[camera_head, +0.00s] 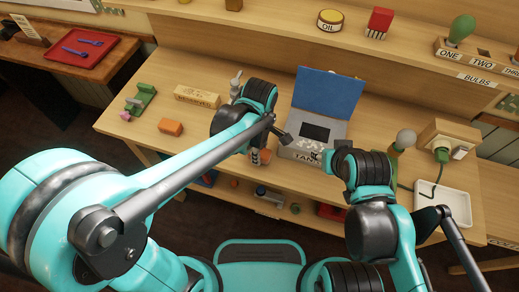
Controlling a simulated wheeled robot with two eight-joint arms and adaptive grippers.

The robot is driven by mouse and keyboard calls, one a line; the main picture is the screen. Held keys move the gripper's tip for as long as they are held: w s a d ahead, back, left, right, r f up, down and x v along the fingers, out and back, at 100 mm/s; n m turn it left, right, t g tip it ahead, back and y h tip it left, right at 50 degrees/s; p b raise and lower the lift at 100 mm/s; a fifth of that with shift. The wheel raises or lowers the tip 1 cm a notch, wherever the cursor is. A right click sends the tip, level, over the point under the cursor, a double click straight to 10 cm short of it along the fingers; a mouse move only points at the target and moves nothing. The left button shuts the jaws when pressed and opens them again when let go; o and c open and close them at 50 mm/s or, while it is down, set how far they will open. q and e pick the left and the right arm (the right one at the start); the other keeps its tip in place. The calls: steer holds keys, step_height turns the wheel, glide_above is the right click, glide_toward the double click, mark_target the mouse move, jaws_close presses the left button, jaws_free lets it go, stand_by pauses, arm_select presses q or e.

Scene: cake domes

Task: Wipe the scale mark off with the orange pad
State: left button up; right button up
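An orange block (171,127), likely the orange pad, lies on the tabletop left of my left arm's wrist. An open box with a blue lid (327,92) and a grey body (336,127) stands in the middle, with a dark rectangle on its top and partly covered lettering on its front. I cannot make out a scale mark. My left gripper (270,139) is near the box's left side, its fingers largely hidden by the wrist and arm. My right gripper (324,158) is by the box's front edge, small and partly hidden. Neither opening can be judged.
A green holder (140,99) and a lettered wooden block (197,96) stand at left. A light bulb (405,138), a wooden socket box (448,137) and a white tray (446,203) are at right.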

arm_select(q)
steer(key=shift+f+b, duration=0.55)
steer(key=shift+f, duration=0.4)
steer(key=o, duration=1.1)
steer(key=shift+r, duration=0.2)
steer(key=shift+f, duration=0.2)
steer(key=shift+c, duration=0.4)
steer(key=c, duration=1.2)
steer(key=shift+c, duration=0.4)
step_height(320, 180, up, 8)
steer(key=p, duration=0.6)
steer(key=shift+r+p, duration=0.1)
steer(key=shift+p, duration=0.3)
